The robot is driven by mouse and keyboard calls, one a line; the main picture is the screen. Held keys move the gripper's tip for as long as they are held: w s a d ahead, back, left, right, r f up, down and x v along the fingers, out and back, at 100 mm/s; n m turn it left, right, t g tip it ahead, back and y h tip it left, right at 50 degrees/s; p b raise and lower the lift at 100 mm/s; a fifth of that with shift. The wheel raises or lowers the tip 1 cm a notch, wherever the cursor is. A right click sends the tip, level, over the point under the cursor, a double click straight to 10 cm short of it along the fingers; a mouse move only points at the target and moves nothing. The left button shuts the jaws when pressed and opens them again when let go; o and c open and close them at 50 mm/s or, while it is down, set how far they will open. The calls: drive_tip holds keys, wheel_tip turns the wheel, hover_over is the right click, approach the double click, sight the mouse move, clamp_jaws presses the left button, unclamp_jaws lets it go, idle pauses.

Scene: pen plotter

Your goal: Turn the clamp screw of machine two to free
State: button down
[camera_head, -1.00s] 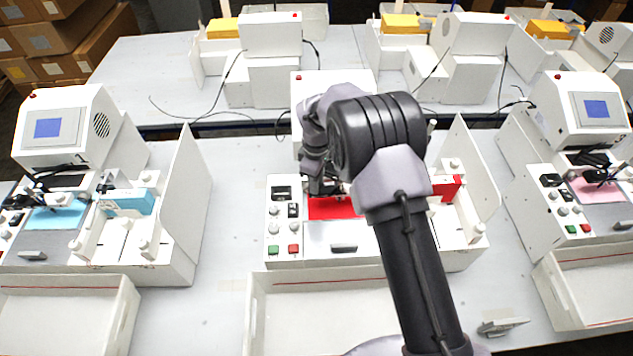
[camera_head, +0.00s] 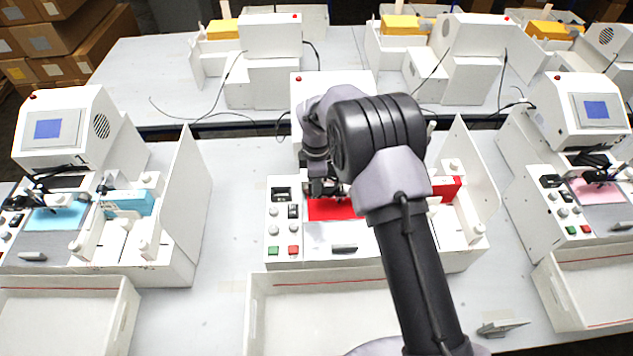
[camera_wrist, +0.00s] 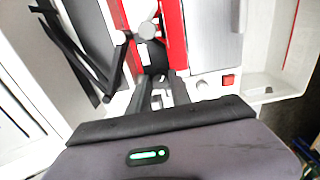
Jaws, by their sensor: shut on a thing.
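Machine two (camera_head: 335,95) is the white plotter in the middle, with a red sheet (camera_head: 330,209) on its bed. My gripper (camera_head: 322,187) reaches down at the back left of that sheet, by the dark pen carriage. In the wrist view my gripper (camera_wrist: 160,80) has its two dark fingers close together, shut on a small part at the carriage, which I take to be the clamp screw. The fingers mostly hide it. A grey round knob (camera_wrist: 147,31) shows just beyond the fingertips, apart from them, over the red sheet. My arm hides the screw in the head view.
Machine two has a button panel (camera_head: 284,222) at left, a red block (camera_head: 446,188) at right and an upright side panel. An empty white tray (camera_head: 258,310) is in front. Similar machines stand left (camera_head: 60,130) and right (camera_head: 580,110). A grey piece (camera_head: 502,327) lies on the table.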

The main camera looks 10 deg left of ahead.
drive_tip(key=shift+r, duration=0.1)
drive_tip(key=c, duration=1.2)
unclamp_jaws()
drive_tip(key=shift+o, duration=0.2)
wheel_tip(320, 180, up, 17)
drive_tip(key=p, duration=0.1)
drive_tip(key=shift+r, duration=0.15)
